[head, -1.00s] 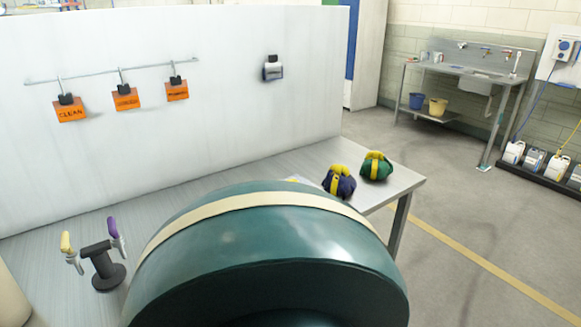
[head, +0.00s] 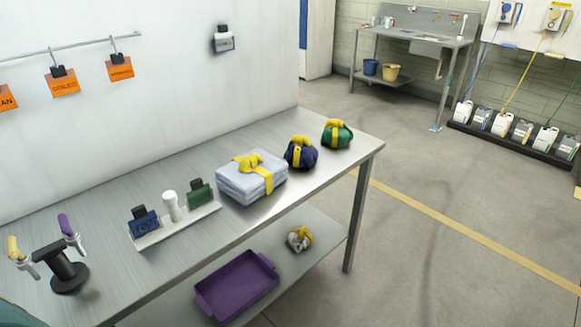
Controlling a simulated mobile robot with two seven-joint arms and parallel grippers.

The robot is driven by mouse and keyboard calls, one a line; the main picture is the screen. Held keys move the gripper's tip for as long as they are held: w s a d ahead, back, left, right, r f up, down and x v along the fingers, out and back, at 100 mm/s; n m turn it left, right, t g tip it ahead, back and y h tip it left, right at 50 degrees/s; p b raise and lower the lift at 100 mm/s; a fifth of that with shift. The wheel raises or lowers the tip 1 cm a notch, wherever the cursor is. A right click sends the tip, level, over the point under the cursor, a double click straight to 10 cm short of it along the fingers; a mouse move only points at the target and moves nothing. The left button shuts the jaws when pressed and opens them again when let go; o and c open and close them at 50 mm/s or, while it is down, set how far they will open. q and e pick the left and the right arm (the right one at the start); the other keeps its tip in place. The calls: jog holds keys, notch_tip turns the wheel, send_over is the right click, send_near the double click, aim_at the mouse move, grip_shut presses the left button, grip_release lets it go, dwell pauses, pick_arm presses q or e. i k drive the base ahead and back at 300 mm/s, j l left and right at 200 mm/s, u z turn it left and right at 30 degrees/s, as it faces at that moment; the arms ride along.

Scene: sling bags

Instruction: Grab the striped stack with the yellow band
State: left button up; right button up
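The folded stack (head: 236,185) lies on the metal table. It is pale blue-grey, its layers show as lines along the front side, and a yellow band (head: 266,181) with a knot on top goes around it. Nothing touches or covers it. Neither of my grippers is in view. A small teal piece shows in the bottom left corner and looks like part of my own body.
Right of the stack sit a navy bundle (head: 301,154) and a green bundle (head: 337,134) with yellow bands. Left are a small holder tray (head: 180,226) and a black stand (head: 68,275). A purple tray (head: 238,284) and grey bundle (head: 299,239) lie on the lower shelf.

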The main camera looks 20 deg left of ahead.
aim_at(251, 176)
jog(key=u, duration=0.8)
